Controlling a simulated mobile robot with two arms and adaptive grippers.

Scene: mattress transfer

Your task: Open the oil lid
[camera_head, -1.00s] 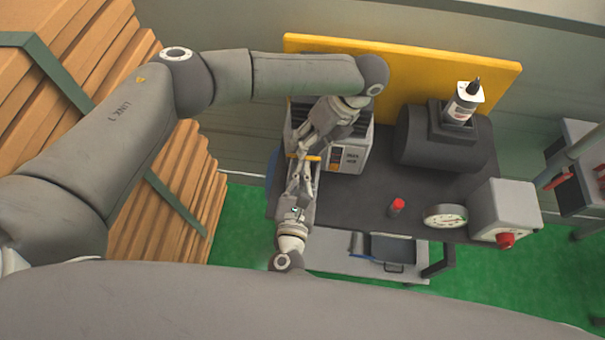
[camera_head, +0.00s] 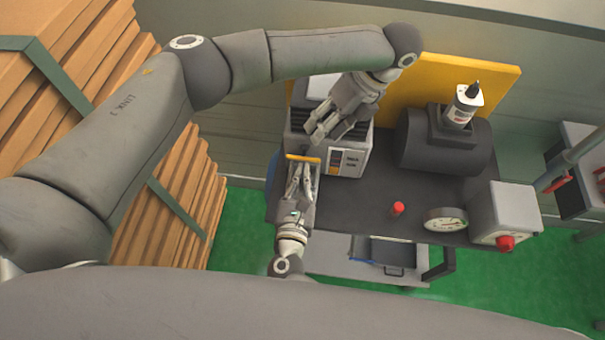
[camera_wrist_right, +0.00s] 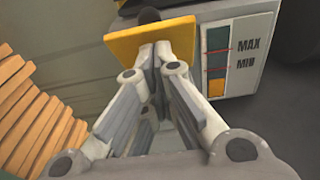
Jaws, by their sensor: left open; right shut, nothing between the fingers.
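A yellow flap (camera_head: 303,158), likely the oil lid, stands out from the front of the grey unit marked MAX and MIN (camera_head: 349,162). It also shows in the right wrist view as a tilted yellow plate (camera_wrist_right: 125,45) with a dark knob behind its upper edge. My right gripper (camera_head: 302,169) is shut and empty, its fingertips at the flap's near face; they overlap its lower edge in the wrist view, and contact is unclear. My left gripper (camera_head: 318,134) is open and empty, above and right of the flap, in front of the grey unit.
A dark cylinder (camera_head: 420,150) carries a white bottle (camera_head: 463,107) on the dark tabletop (camera_head: 370,215). A red cap (camera_head: 398,208), a round gauge (camera_head: 446,219) and a grey box with a red knob (camera_head: 505,243) stand to the right. Stacked planks (camera_head: 180,215) rise at left.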

